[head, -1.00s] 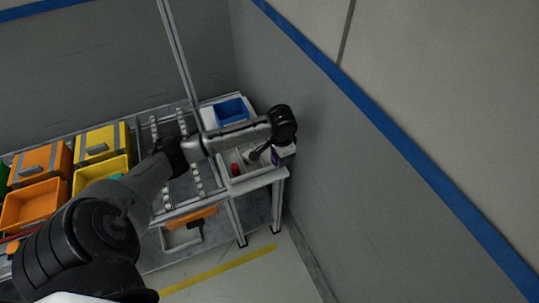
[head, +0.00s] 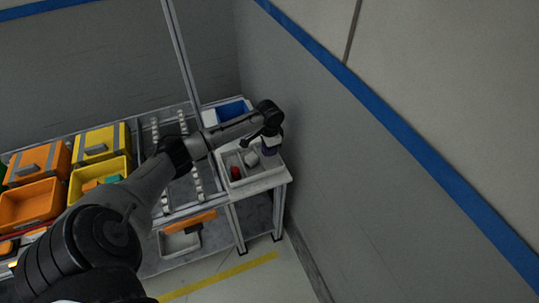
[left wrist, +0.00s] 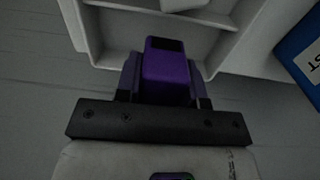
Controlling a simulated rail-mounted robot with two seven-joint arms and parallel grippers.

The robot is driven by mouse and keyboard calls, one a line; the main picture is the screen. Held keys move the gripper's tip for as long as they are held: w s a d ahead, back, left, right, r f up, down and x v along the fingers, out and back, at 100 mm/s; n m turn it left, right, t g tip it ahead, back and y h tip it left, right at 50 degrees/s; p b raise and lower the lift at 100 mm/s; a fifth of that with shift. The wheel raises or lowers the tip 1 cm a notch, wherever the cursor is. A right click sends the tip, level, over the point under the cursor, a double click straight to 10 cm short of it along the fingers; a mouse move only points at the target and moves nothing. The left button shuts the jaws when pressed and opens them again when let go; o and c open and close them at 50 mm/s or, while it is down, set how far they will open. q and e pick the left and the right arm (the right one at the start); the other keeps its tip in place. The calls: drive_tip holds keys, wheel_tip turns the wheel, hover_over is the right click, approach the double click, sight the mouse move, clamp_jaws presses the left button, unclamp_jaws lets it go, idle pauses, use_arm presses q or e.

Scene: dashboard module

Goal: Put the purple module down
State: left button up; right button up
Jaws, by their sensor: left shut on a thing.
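The purple module (left wrist: 166,72) is between the fingers of my left gripper (left wrist: 165,85) in the left wrist view, a dark patch on its far end. In the head view the purple module (head: 270,152) shows as a small patch under my left gripper (head: 268,143) at the right side of the white divided tray (head: 226,170). The tray's pale walls (left wrist: 95,30) show around and beyond the module in the left wrist view. I cannot tell whether the module touches the tray. My right gripper is not in view.
A red object (head: 235,171) and a white object (head: 251,158) sit in the tray. The grey wall (head: 310,150) is close on the right. Yellow (head: 95,165) and orange bins (head: 30,205) stand to the left.

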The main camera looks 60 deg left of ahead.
sight(270, 159)
use_arm(q)
wheel_tip(270, 159, down, 4)
drive_tip(key=shift+r+b, duration=0.1)
drive_tip(key=shift+b, duration=0.5)
drive_tip(key=o, duration=0.9)
drive_tip(key=shift+f, duration=0.2)
drive_tip(key=shift+r, duration=0.1)
